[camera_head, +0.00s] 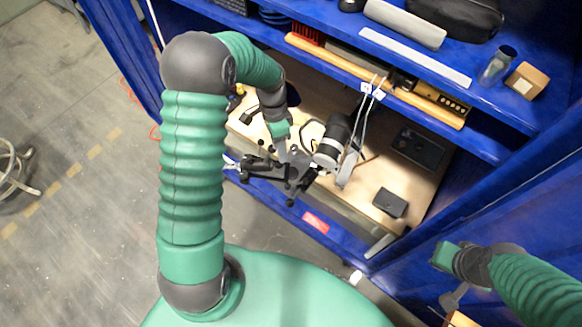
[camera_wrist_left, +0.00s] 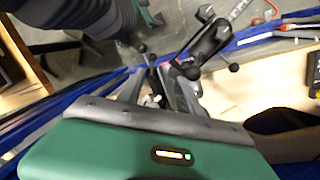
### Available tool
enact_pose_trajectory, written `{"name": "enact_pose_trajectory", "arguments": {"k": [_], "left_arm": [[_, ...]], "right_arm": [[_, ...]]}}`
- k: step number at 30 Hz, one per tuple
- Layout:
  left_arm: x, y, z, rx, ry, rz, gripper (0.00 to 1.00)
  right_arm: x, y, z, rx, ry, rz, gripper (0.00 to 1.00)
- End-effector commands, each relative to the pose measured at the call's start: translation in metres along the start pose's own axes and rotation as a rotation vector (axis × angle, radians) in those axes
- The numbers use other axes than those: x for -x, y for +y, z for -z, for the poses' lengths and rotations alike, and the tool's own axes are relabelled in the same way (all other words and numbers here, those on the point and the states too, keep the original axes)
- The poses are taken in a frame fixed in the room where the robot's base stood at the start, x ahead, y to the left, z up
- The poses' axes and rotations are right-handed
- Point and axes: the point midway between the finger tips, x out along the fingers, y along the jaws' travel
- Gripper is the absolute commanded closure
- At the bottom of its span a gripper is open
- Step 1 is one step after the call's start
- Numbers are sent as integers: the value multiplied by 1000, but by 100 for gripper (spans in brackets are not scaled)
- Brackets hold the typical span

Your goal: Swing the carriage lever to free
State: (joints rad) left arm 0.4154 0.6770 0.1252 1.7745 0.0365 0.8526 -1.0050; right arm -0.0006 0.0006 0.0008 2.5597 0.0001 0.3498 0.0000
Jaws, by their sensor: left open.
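A black mechanism (camera_head: 290,175) with several ball-ended levers stands at the bench's front edge in the head view. I cannot tell for sure which one is the carriage lever. A black-and-silver cylinder (camera_head: 331,145) is just right of it. My left gripper (camera_head: 283,157) points down at the mechanism. In the left wrist view its two fingers (camera_wrist_left: 160,92) are apart, with dark mechanism parts beyond and between them, including a ball-ended lever (camera_wrist_left: 141,48). Contact is unclear. My right gripper (camera_head: 453,299) hangs low at the right; its jaw gap is too small to judge.
The wooden bench top (camera_head: 345,200) sits inside a blue frame (camera_head: 335,235). A black box (camera_head: 390,203) and a dark flat tray (camera_head: 418,148) lie to the right. A blue shelf (camera_head: 470,110) with several items overhangs the back. Grey floor lies left.

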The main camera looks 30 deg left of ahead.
Motion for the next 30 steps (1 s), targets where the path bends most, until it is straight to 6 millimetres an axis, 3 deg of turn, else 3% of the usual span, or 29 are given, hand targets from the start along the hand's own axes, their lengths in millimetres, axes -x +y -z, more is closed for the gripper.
{"name": "enact_pose_trajectory", "arguments": {"k": [3,12,18,24,30], "left_arm": [[-24,5,3,-2,-6,-2,57],[-106,-3,0,0,-3,-10,57],[-147,-6,-3,0,1,-8,57],[-162,-5,0,2,1,0,57],[-163,-4,2,0,-2,1,57]], "right_arm": [[4,0,0,-1,-1,0,100],[19,1,4,-2,0,-1,100],[26,0,6,-1,0,0,100],[27,0,6,-1,0,0,100],[27,0,6,-1,0,0,100]]}}
